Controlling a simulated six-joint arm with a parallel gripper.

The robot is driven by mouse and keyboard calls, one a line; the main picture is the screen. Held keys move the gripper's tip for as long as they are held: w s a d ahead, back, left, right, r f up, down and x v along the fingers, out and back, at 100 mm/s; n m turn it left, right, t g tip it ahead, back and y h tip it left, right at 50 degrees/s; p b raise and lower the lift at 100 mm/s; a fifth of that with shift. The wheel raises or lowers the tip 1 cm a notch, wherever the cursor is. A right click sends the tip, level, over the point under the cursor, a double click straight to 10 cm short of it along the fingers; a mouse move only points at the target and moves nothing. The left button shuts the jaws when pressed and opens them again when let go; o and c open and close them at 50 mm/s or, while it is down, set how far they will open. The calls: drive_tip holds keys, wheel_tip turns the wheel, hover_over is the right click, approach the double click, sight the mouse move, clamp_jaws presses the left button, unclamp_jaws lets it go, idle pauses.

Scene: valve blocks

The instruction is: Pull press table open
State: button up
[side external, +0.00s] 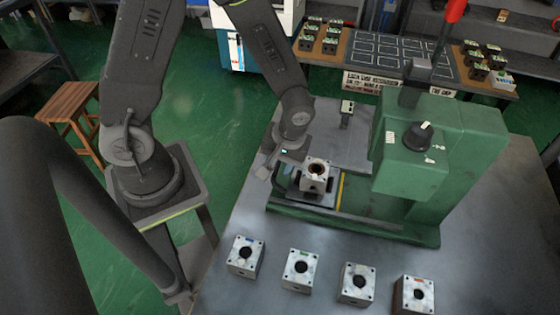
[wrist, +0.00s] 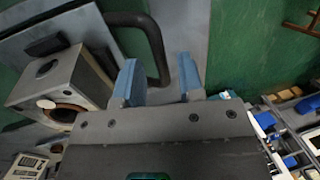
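The green press (side external: 440,150) stands on the grey workbench. Its press table (side external: 322,199) is a low plate at the press's left front, with a grey valve block (side external: 316,175) on it. The block also shows at the left of the wrist view (wrist: 85,75). A dark bent handle (wrist: 150,28) shows in the wrist view, and its lower part lies between my blue fingertips as seen there. My gripper (wrist: 158,64) is open, with gaps between the fingers and the handle. In the side view my gripper is just left of the block, and its fingers are partly hidden.
Several valve blocks (side external: 300,268) stand in a row along the front of the bench (side external: 265,220). A small upright post (side external: 346,112) stands behind the press table. A stool (side external: 72,110) and open green floor lie to the left.

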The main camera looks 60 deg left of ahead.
drive_tip(key=v, duration=1.3)
drive_tip(key=shift+w+r, duration=0.1)
drive_tip(key=shift+r, duration=0.3)
drive_tip(key=s+a+r+m+t, duration=0.1)
drive_tip(key=s+r+m+t, duration=0.1)
drive_tip(key=r+m, duration=0.1)
drive_tip(key=s+a+r+m+t+h, duration=0.1)
drive_tip(key=s+r+m+t, duration=0.1)
drive_tip(key=s+r+m, duration=0.1)
drive_tip(key=s+a+r+m+t, duration=0.1)
drive_tip(key=s+r+m+t, duration=0.1)
drive_tip(key=r, duration=0.3)
drive_tip(key=shift+s+a+m+t+h, duration=0.25)
drive_tip(key=shift+s+m+t+h, duration=0.15)
drive_tip(key=shift+s+t, duration=0.3)
